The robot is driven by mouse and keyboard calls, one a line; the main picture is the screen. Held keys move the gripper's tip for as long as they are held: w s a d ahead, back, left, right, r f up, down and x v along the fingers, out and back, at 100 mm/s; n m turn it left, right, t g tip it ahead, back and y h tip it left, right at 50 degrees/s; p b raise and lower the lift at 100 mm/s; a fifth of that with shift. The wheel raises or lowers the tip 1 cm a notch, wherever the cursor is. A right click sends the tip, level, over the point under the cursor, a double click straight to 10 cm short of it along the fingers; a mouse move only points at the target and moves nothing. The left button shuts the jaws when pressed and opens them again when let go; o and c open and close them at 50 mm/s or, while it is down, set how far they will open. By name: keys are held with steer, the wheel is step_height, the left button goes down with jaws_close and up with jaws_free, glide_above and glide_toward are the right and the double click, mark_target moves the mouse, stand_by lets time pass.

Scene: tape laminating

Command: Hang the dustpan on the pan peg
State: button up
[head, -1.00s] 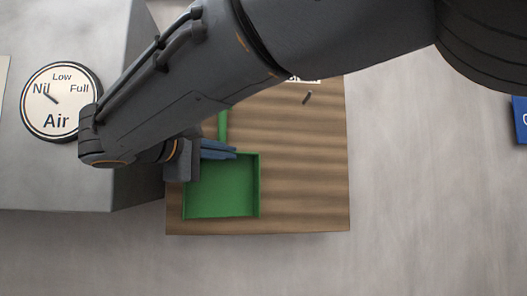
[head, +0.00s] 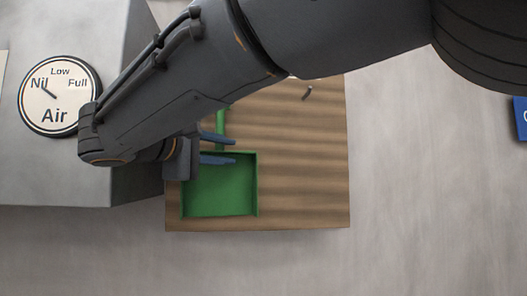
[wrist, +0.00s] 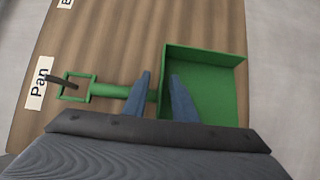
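The green dustpan (head: 219,189) lies against the wooden board (head: 304,180), handle up in the head view. In the wrist view, its square handle loop (wrist: 92,89) is around the dark pan peg (wrist: 55,80), which appears to pass through it beside the "Pan" label (wrist: 40,83). My gripper (head: 234,150) has its blue fingers apart. In the wrist view, the gripper (wrist: 160,76) has one finger across the lower handle and the other over the pan's near edge. Whether a finger touches the dustpan is unclear. My arm hides the loop in the head view.
Another peg (head: 307,93) sticks out of the board at upper right, with bare board below it. A grey block with a round "Air" dial (head: 59,96) stands to the left. A blue sign (head: 520,119) is at the far right.

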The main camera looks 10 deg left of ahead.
steer(key=shift+s, duration=0.1)
steer(key=b+v, duration=0.2)
steer(key=v, duration=0.5)
steer(key=shift+s+b, duration=0.3)
steer(key=shift+b, duration=0.05)
steer(key=shift+s+a+r, duration=0.1)
steer(key=shift+a, duration=0.05)
